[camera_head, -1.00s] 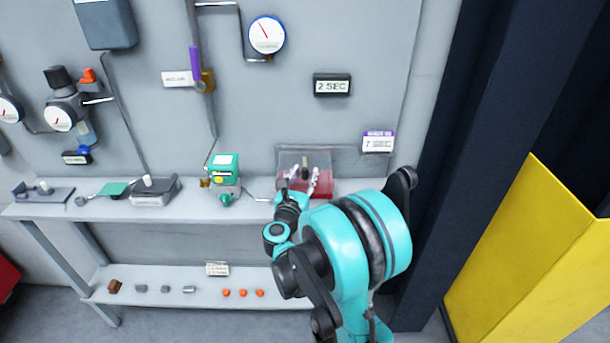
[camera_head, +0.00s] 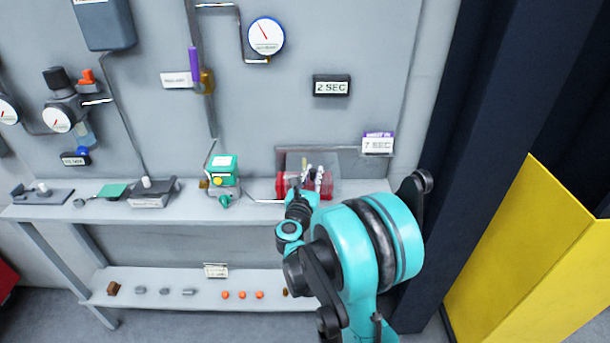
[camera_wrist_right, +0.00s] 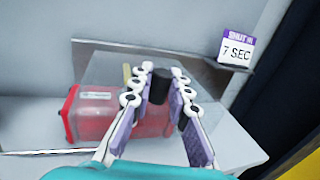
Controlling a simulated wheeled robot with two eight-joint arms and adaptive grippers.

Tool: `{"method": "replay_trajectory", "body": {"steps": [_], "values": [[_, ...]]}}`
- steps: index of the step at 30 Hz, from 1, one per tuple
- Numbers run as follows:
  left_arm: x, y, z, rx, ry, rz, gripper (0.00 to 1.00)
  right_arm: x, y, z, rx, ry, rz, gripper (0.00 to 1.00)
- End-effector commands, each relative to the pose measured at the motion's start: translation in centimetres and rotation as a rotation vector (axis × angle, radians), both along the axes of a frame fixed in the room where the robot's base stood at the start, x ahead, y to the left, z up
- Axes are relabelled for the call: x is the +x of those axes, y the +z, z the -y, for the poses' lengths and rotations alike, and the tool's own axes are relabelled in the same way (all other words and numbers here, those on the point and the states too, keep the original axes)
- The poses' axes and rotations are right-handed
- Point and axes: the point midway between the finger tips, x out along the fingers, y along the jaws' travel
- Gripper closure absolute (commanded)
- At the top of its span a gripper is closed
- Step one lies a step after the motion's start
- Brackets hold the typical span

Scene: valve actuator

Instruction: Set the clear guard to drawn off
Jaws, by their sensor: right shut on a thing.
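The clear guard (camera_head: 295,160) is a see-through panel in front of a red actuator (camera_head: 282,183) on the right part of the upper shelf. In the right wrist view the guard (camera_wrist_right: 105,68) covers the right part of the red actuator (camera_wrist_right: 88,113) and reaches past it to the right; the actuator's left end is uncovered. My right gripper (camera_head: 314,180) is shut on a dark knob at the guard, and its fingers (camera_wrist_right: 165,90) flank the knob (camera_wrist_right: 159,86) in the wrist view. My left gripper is not in view.
A 7 SEC sign (camera_head: 377,144) stands close to the right of the guard. A green-topped unit (camera_head: 223,168) stands on the shelf to the left. A dark column and a yellow panel (camera_head: 530,250) are at the right. The shelf right of the actuator looks clear.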

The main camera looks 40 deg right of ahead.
Motion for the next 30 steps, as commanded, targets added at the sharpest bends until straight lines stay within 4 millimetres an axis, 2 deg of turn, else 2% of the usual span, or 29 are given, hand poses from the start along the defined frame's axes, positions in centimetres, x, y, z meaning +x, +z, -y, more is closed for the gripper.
{"method": "replay_trajectory", "body": {"steps": [9,15,21,30], "values": [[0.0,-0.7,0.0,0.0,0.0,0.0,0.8,-4.7,-0.1,6.9,-0.001,-0.009,-0.001,1.0],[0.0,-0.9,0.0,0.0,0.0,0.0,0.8,-6.9,0.0,10.1,-0.001,-0.005,-0.001,1.0],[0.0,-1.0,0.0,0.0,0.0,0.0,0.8,-7.9,0.0,11.6,-0.001,-0.002,-0.001,1.0],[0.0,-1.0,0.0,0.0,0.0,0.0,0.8,-8.0,0.0,11.9,-0.001,-0.001,-0.001,1.0]]}}
